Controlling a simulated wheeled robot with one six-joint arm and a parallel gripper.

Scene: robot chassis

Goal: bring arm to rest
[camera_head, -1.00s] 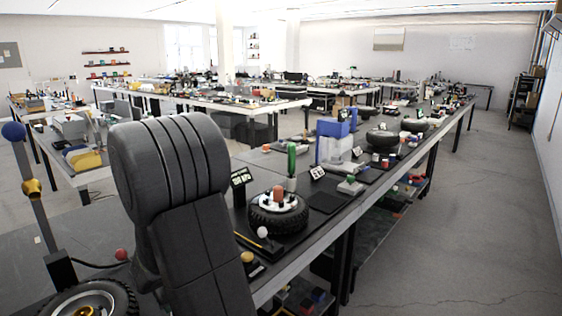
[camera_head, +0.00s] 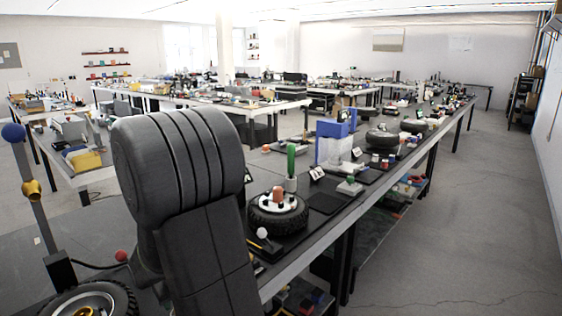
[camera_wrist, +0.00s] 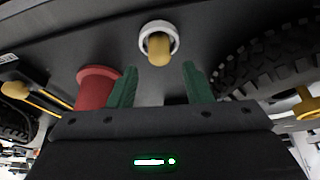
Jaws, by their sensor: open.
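My gripper (camera_wrist: 159,68) shows in the wrist view as two green fingers spread apart, with nothing held between them. Beyond the fingertips is a yellow knob in a white ring (camera_wrist: 172,29) on a dark surface. A red flanged part (camera_wrist: 97,88) sits just left of the left finger; I cannot tell whether they touch. In the head view my dark arm link fills the left middle, and my gripper is not visible there.
In the wrist view a knobbly tire (camera_wrist: 262,58) is at the right. In the head view a tire with a white hub (camera_head: 277,216) lies on the long workbench (camera_head: 335,222) beside my arm. A green-topped post (camera_head: 291,160) stands behind it. The aisle floor at right is clear.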

